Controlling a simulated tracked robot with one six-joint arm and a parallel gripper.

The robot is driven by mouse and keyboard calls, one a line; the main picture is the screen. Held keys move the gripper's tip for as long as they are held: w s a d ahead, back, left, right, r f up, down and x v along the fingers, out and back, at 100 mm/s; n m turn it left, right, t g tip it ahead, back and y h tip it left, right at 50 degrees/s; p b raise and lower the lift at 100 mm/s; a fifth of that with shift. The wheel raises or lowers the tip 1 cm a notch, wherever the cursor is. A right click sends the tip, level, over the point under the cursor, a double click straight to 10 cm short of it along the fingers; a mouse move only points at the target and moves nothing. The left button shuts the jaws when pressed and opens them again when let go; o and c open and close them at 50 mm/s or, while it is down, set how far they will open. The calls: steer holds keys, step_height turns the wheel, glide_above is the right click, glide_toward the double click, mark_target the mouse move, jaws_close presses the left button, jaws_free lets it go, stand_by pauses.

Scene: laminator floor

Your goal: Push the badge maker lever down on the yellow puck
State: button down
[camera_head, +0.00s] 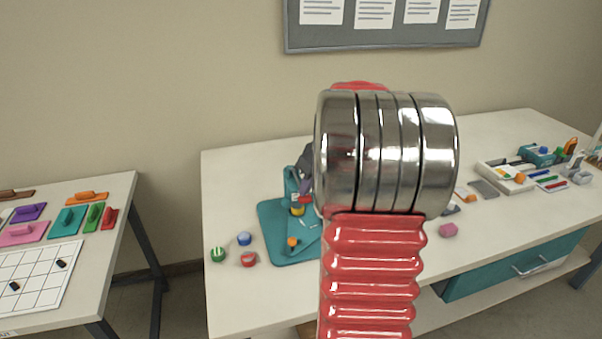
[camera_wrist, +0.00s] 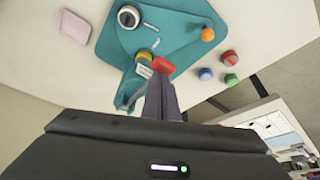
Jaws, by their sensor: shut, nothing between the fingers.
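The badge maker (camera_head: 291,186) is a teal press on a teal mat, partly hidden by my arm in the head view. Its teal frame also shows in the wrist view (camera_wrist: 130,88). The lever's red grip (camera_wrist: 163,66) is right at my fingertips; I cannot tell whether they touch. The yellow puck (camera_wrist: 144,56) sits beside the red grip in the wrist view, and low in the press in the head view (camera_head: 297,210). My gripper (camera_wrist: 160,80) is shut and empty, its dark fingers pointing at the red grip.
Green (camera_head: 218,254), blue (camera_head: 244,239) and red (camera_head: 249,259) pucks stand left of the mat (camera_head: 270,222). An orange knob (camera_head: 292,242) is on the mat. A pink block (camera_head: 448,230) lies right of my arm. A tray (camera_head: 507,180) and stationery stand farther right.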

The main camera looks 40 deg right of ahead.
step_height(320, 180, up, 10)
stand_by(1.7)
steer(key=shift+w+r, duration=0.1)
stand_by(0.4)
steer(key=s+a+r, duration=0.1)
steer(key=s+a, duration=0.1)
steer(key=a, duration=1)
steer(key=s+a+r, duration=0.1)
steer(key=a, duration=1)
steer(key=s+a+f, duration=0.3)
steer(key=s+a, duration=0.3)
steer(key=a, duration=0.1)
steer(key=s+a+f+t, duration=0.1)
steer(key=s+a+f, duration=0.2)
steer(key=s+a, duration=0.3)
steer(key=shift+s+a+f, duration=0.35)
steer(key=shift+a, duration=0.85)
